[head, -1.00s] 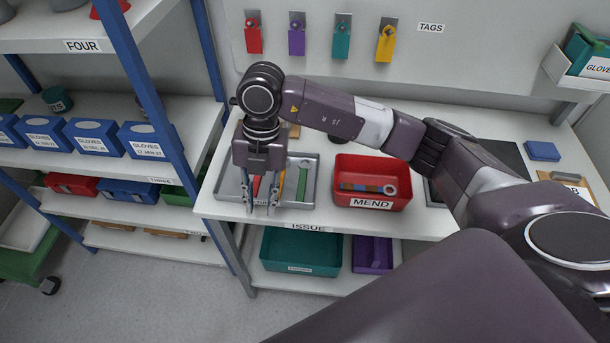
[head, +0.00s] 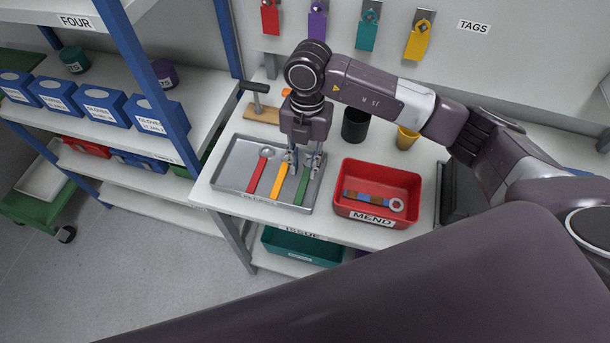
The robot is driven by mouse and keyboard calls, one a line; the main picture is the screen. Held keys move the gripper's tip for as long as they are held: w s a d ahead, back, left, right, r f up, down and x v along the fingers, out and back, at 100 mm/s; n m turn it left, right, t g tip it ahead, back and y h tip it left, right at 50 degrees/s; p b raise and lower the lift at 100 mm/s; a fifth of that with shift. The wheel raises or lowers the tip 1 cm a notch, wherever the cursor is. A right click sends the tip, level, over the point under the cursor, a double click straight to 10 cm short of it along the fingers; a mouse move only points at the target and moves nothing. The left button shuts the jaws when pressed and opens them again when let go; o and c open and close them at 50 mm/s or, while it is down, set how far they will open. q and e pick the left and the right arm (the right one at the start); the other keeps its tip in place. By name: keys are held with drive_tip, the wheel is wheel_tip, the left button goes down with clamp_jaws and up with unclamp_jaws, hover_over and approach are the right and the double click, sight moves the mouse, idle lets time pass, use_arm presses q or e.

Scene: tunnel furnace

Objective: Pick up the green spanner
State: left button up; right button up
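The green spanner (head: 302,188) lies at the right side of a grey metal tray (head: 226,165) on the white bench. A yellow spanner (head: 278,183) and a red spanner (head: 258,174) lie to its left in the same tray. My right gripper (head: 304,168) points down over the far end of the green spanner. Its two fingers are apart, with nothing seen held between them. The fingers partly cover the spanner's far end, and I cannot tell whether they touch it. My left gripper is not in view.
A red MEND bin (head: 377,182) holding a striped spanner-like item stands right of the tray. A black cup (head: 356,124) and a yellow cup (head: 407,138) stand behind. Shelves with blue glove boxes (head: 102,106) stand left. Coloured tags hang on the back wall.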

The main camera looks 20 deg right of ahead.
sight(305, 179)
drive_tip(key=f, duration=0.2)
drive_tip(key=f+p, duration=0.1)
drive_tip(key=shift+w+d+f, duration=0.15)
drive_tip(key=shift+d+f, duration=0.15)
drive_tip(key=shift+f, duration=0.2)
drive_tip(key=shift+a, duration=0.1)
clamp_jaws()
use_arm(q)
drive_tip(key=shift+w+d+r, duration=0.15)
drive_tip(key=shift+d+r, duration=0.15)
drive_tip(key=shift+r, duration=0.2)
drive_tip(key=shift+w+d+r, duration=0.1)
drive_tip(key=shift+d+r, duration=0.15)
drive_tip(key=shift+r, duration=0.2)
